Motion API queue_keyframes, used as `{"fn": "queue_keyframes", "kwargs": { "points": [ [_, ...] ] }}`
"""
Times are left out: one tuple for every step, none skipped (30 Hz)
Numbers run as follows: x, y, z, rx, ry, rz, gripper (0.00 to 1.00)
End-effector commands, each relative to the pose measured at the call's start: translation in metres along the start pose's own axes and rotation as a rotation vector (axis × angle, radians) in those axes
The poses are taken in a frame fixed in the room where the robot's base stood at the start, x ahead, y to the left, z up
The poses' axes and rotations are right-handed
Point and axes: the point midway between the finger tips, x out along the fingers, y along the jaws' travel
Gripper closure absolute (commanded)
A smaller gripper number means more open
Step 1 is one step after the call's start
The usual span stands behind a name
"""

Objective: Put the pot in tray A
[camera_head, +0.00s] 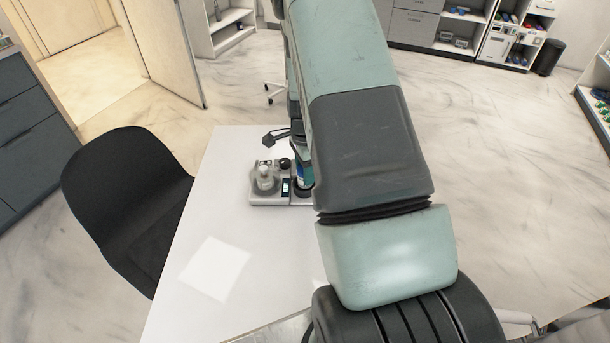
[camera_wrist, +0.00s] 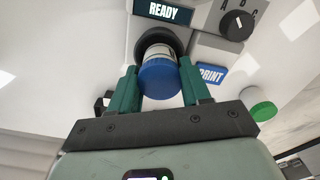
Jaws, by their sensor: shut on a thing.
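The pot, a small white container with a blue lid (camera_wrist: 161,80), is between the green fingers of my gripper (camera_wrist: 159,68) in the wrist view. My gripper is shut on it. Its far end is at a round dark opening in a white device (camera_wrist: 115,30); whether it rests there or is clear cannot be told. In the head view the pot shows as a blue patch (camera_head: 301,174) at the device's right end, under my arm. I cannot make out tray A in either view.
The device (camera_head: 257,198) on the white table (camera_head: 200,215) carries a pale bottle (camera_head: 265,176). A black chair (camera_head: 105,185) stands left.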

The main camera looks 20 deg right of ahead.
Motion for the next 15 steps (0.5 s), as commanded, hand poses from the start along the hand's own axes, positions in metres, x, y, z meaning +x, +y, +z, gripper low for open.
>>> {"fn": "queue_keyframes", "kwargs": {
  "points": [
    [-0.013, -0.002, 0.000, -0.001, 0.002, -0.006, 0.86],
    [-0.019, -0.001, 0.000, -0.001, 0.002, -0.005, 0.86],
    [-0.028, -0.001, 0.000, -0.001, 0.002, -0.005, 0.86],
    [-0.034, -0.001, 0.000, -0.001, 0.002, -0.005, 0.86],
    [-0.040, -0.001, 0.000, -0.002, 0.002, -0.004, 0.86],
    [-0.047, -0.001, 0.000, -0.002, 0.002, -0.004, 0.86],
    [-0.053, -0.001, 0.000, -0.002, 0.001, -0.004, 0.86],
    [-0.057, 0.000, 0.000, -0.001, 0.001, -0.003, 0.86],
    [-0.063, -0.001, 0.000, -0.001, 0.002, -0.003, 0.86],
    [-0.067, 0.000, 0.000, -0.001, 0.001, -0.002, 0.86],
    [-0.070, 0.000, 0.000, -0.001, 0.001, -0.001, 0.86],
    [-0.073, 0.000, 0.000, -0.001, 0.001, -0.001, 0.86],
    [-0.075, 0.000, -0.001, 0.001, 0.001, -0.001, 0.86],
    [-0.077, 0.000, -0.002, 0.004, 0.001, -0.001, 0.86],
    [-0.078, 0.000, -0.006, 0.014, 0.000, 0.000, 0.86]
  ]
}}
